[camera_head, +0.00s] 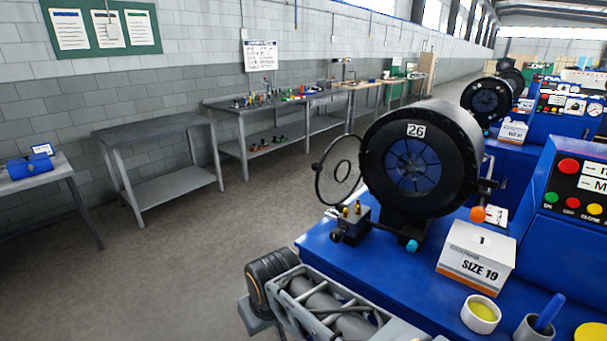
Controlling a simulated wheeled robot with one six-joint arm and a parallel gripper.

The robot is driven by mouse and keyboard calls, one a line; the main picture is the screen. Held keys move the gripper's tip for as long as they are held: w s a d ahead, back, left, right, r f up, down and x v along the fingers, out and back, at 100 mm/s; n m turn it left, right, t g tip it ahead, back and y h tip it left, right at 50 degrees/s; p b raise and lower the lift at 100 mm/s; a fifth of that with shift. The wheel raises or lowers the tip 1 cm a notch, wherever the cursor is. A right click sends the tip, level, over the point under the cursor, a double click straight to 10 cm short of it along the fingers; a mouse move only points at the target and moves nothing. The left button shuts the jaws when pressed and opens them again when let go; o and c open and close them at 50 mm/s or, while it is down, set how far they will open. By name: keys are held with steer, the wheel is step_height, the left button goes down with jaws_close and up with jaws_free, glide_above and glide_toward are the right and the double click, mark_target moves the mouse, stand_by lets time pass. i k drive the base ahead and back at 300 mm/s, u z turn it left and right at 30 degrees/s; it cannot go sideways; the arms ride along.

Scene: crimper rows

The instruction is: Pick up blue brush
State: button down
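A blue handle (549,312), which looks like the blue brush, leans to the right in a small grey cup (524,330) at the bottom right. The cup stands on the blue bench of the machine near its front edge. Its lower part is cut off by the picture's edge, and the brush end is hidden inside the cup. Part of my arm shows at the bottom centre, left of the cup. I cannot make out my gripper's fingers.
A white pot with yellow contents (481,315), a SIZE 19 box (476,257) and a yellow round thing (591,332) stand near the cup. The black crimper head (420,160) rises behind. Open floor (190,270) lies left.

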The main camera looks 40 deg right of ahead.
mark_target(552, 309)
steer(key=u, duration=0.55)
steer(key=i, duration=1.3)
steer(key=z, duration=3.05)
